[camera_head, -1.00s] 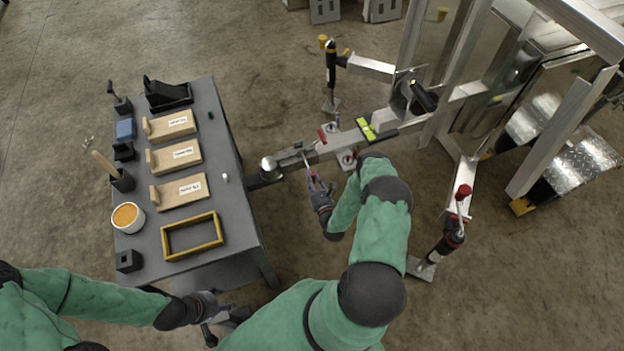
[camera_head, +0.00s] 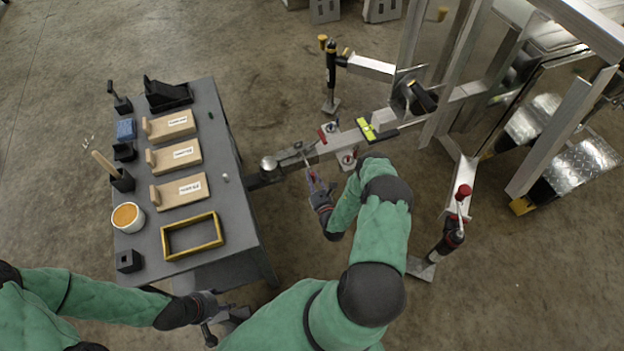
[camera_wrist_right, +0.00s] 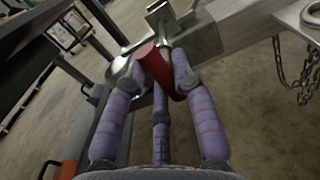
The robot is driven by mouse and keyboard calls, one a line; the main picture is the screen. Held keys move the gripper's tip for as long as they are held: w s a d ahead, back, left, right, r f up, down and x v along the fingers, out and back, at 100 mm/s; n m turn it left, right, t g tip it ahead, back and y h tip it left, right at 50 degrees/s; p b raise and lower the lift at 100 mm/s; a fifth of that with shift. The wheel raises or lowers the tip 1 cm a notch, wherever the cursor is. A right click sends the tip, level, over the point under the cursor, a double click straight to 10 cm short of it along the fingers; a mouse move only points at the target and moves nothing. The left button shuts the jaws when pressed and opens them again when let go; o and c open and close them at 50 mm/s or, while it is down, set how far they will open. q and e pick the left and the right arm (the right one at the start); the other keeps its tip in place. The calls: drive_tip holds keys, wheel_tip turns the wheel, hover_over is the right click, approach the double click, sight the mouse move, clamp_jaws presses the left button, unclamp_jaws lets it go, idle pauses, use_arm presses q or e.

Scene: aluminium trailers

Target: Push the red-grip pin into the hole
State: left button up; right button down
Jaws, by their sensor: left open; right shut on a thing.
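The red-grip pin shows in the right wrist view, its red grip (camera_wrist_right: 157,68) tilted between my right gripper's fingers. My right gripper (camera_head: 312,174) is shut on it, close beside the trailer's metal coupler (camera_head: 291,158). The coupler also shows in the right wrist view (camera_wrist_right: 196,42), just beyond the fingers (camera_wrist_right: 160,80). The hole and the pin's tip cannot be made out, hidden by the fingers and grip. My left gripper (camera_head: 212,322) is open and apart, low in the head view, near the table's front end.
A dark table (camera_head: 228,215) at left holds wooden boxes (camera_head: 180,192), a yellow frame (camera_head: 192,236) and a white tub (camera_head: 128,217). A yellow-green level (camera_head: 366,130) lies on the trailer beam. A chain (camera_wrist_right: 290,84) hangs at right in the wrist view. A jack (camera_head: 450,240) stands at right.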

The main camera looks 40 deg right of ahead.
drive_tip(key=x, duration=0.8)
drive_tip(key=shift+w, duration=0.2)
idle(2.9)
drive_tip(key=c, duration=1)
unclamp_jaws()
drive_tip(key=shift+o, duration=0.2)
drive_tip(key=v, duration=1.2)
